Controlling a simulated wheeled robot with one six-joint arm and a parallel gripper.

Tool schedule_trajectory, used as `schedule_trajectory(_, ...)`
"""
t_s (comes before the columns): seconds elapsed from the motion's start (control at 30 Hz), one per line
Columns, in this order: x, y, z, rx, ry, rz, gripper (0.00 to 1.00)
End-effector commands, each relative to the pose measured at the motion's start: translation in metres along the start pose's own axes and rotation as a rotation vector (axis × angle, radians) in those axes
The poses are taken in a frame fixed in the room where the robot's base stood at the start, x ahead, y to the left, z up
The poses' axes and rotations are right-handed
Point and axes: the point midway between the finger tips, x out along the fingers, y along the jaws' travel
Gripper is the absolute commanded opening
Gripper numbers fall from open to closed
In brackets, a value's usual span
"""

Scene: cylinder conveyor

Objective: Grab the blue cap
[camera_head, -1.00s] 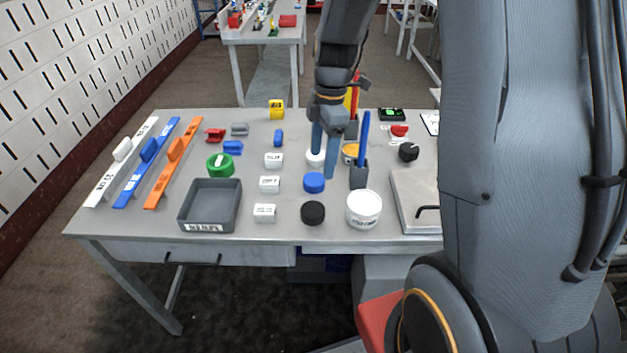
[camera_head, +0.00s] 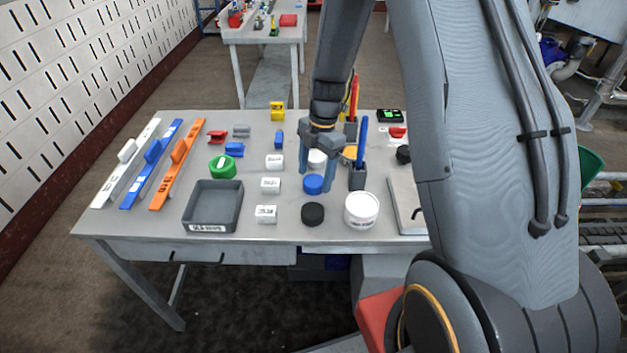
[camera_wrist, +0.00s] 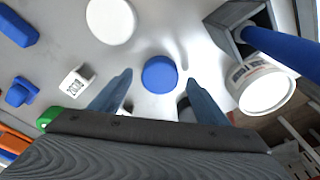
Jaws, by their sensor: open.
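The blue cap (camera_head: 313,184) is a small round disc lying flat on the grey table, between a white cap and a black cap. It also shows in the wrist view (camera_wrist: 159,74), just ahead of and between the fingertips. My gripper (camera_head: 316,187) is open and empty, with its two blue-grey fingers pointing down, one on each side of the blue cap. In the wrist view my gripper (camera_wrist: 160,78) has a finger left and right of the cap, with a visible gap on both sides. I cannot tell the exact fingertip height above the table.
A white cap (camera_head: 317,159) is behind and a black cap (camera_head: 312,214) in front. A white jar (camera_head: 361,210) and a grey pen holder (camera_head: 357,177) with a blue stick stand close on the right. White labelled blocks (camera_head: 270,185) are at left, beside a grey tray (camera_head: 240,205).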

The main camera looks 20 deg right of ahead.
Motion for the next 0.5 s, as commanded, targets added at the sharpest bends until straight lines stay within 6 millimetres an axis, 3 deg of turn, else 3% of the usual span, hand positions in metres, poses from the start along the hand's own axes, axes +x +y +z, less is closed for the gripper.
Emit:
schedule_trajectory(0.13, 0.0114, -0.0005, 0.0000, 0.000, 0.000, -0.001, 0.69)
schedule_trajectory(0.4, 0.0134, 0.0000, 0.0003, 0.001, -0.001, 0.001, 0.69)
schedule_trajectory(0.5, 0.0134, 0.0000, 0.0003, 0.001, -0.001, 0.001, 0.52)
